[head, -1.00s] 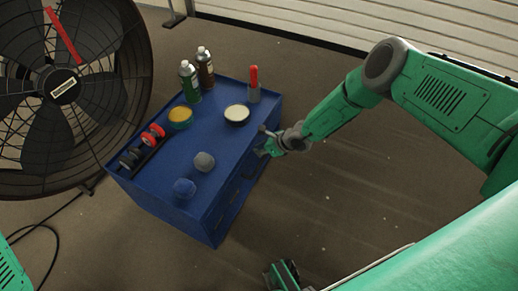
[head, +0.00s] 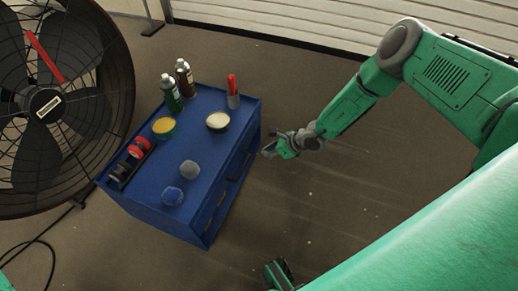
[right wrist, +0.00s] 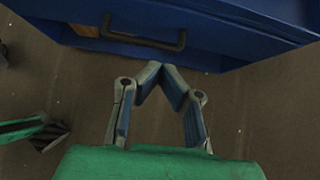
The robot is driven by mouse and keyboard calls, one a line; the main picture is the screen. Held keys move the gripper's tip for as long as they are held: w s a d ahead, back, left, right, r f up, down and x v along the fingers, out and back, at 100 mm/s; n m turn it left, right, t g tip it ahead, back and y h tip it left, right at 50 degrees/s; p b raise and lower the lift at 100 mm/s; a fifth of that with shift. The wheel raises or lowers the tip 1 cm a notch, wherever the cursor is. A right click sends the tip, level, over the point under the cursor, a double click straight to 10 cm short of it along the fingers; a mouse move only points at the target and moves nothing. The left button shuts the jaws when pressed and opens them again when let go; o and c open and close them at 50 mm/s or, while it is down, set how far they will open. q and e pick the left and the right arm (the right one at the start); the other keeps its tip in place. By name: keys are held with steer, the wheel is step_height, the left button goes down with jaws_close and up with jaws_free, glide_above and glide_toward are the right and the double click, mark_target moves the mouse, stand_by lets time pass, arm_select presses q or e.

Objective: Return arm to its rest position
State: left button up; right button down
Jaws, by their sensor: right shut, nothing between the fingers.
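My right arm is green and comes in from the right in the head view. Its gripper (head: 268,152) hangs just off the right side of the blue cabinet (head: 190,216), with a small gap. In the right wrist view the two fingers (right wrist: 162,72) meet at their tips with nothing between them. The cabinet's drawer front with a dark handle (right wrist: 143,42) lies ahead of the fingertips, apart from them. A green part of mine with a dark end shows low in the head view; my left gripper cannot be made out.
On the cabinet top stand a green bottle (head: 171,93), a brown bottle (head: 185,80), a yellow tin (head: 164,128), a pale tin (head: 218,121), a red-handled tool in a cup (head: 233,95) and two round pads. A large fan (head: 60,100) stands left. Floor right of the cabinet is clear.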

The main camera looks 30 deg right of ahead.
steer(key=shift+s+r, duration=0.25)
steer(key=s+a+n+g+p, duration=0.2)
steer(key=s+a+n+g, duration=0.5)
steer(key=s, duration=0.7)
steer(key=s+r+n+g+h+p, duration=0.2)
steer(key=s+r+n+h, duration=0.15)
steer(key=s+n, duration=0.5)
steer(key=s+d+r+n+t+h+p, duration=0.1)
steer(key=s+d+r+n, duration=0.2)
steer(key=s+r+n, duration=0.2)
steer(key=s+d+r+n+t+h+p, duration=0.1)
steer(key=s+d+r+n+p, duration=0.1)
steer(key=s+r+n, duration=0.3)
step_height(320, 180, up, 4)
steer(key=d+n, duration=0.1)
steer(key=n, duration=0.2)
steer(key=shift+r+t+p, duration=0.25)
steer(key=shift+t+p, duration=0.05)
steer(key=shift+t, duration=0.1)
steer(key=shift+h, duration=0.35)
